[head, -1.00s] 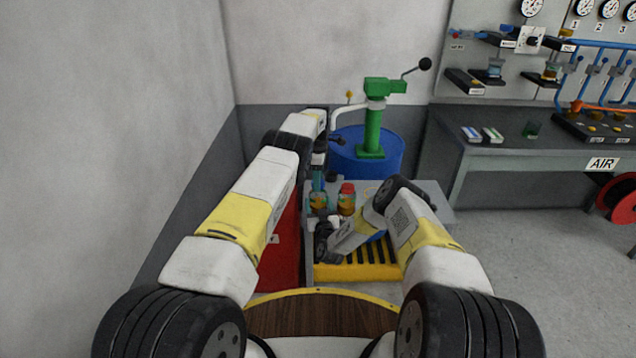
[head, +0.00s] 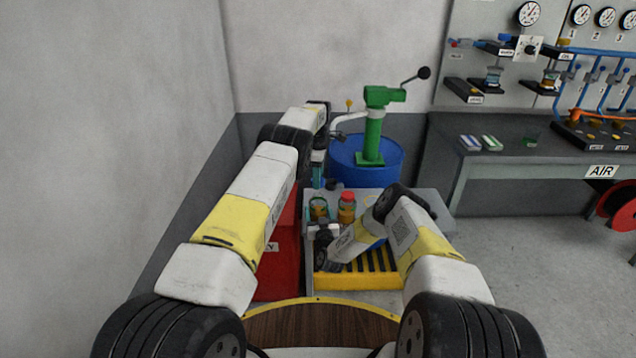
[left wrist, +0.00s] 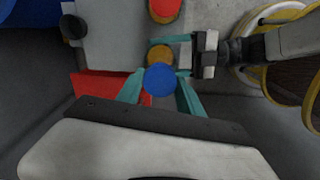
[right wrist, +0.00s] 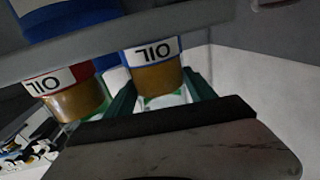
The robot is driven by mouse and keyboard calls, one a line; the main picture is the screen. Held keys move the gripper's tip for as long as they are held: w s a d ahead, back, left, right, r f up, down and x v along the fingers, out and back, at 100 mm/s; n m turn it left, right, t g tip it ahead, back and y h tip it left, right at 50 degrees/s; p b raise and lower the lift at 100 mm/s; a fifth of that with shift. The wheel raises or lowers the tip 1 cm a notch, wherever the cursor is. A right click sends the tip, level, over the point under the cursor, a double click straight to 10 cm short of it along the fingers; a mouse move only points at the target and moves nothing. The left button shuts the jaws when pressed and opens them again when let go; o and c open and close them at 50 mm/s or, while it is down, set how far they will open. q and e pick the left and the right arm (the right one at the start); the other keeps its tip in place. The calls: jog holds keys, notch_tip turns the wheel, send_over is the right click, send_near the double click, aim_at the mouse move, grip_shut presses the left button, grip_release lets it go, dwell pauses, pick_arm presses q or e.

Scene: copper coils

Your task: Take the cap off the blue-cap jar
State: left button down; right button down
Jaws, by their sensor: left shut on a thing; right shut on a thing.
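The blue cap (left wrist: 160,79) sits between the fingertips of my left gripper (left wrist: 160,88), which is shut on it. In the head view my left gripper (head: 318,178) points down above the jar. The blue-cap jar (right wrist: 155,68), amber with an OIL label and blue band, is upright between the fingers of my right gripper (right wrist: 158,90), shut around its body. In the left wrist view its bare amber top (left wrist: 160,52) shows beside the cap, so the cap is off and above it. The jar also shows in the head view (head: 319,209).
A red-cap jar (head: 347,206) stands close to the right on the grey table (head: 430,200). A yellow slatted tray (head: 360,281) is in front, a red box (head: 277,262) at left. A blue drum with green pump (head: 372,140) stands behind.

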jog(key=shift+c, duration=1.2)
grip_release()
